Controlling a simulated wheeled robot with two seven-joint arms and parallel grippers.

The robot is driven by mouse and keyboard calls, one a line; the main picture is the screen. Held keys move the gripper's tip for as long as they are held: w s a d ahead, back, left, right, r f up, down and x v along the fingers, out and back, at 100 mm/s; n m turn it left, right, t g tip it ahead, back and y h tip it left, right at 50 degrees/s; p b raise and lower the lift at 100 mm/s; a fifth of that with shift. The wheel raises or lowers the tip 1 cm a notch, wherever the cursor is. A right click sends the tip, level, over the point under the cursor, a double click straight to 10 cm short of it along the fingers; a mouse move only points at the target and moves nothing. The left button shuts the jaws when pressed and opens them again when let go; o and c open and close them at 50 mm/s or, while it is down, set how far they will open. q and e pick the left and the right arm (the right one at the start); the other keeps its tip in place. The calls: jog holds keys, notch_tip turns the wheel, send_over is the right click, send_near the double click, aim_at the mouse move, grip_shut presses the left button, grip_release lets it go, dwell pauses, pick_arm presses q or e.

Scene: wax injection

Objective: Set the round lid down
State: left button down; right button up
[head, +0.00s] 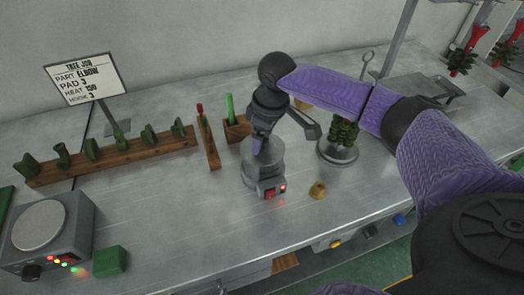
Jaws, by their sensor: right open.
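A grey round pot (250,177) with a small control box (272,190) and red lights on its front stands near the middle of the bench. A grey round lid (268,158) appears to lie on top of the pot; the gripper partly covers it. My right gripper (259,146) is open and points down at the lid's top. I cannot tell whether its fingers touch the lid. My left gripper is not in view.
A wooden rack (110,157) with green pieces stands at left. A wooden block (237,130) with a green stick is behind the pot. A green wax tree (343,134) and a small brass piece (318,190) are at right.

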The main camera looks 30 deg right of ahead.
jog(key=shift+f, duration=0.4)
jog(key=shift+r, duration=0.1)
grip_shut()
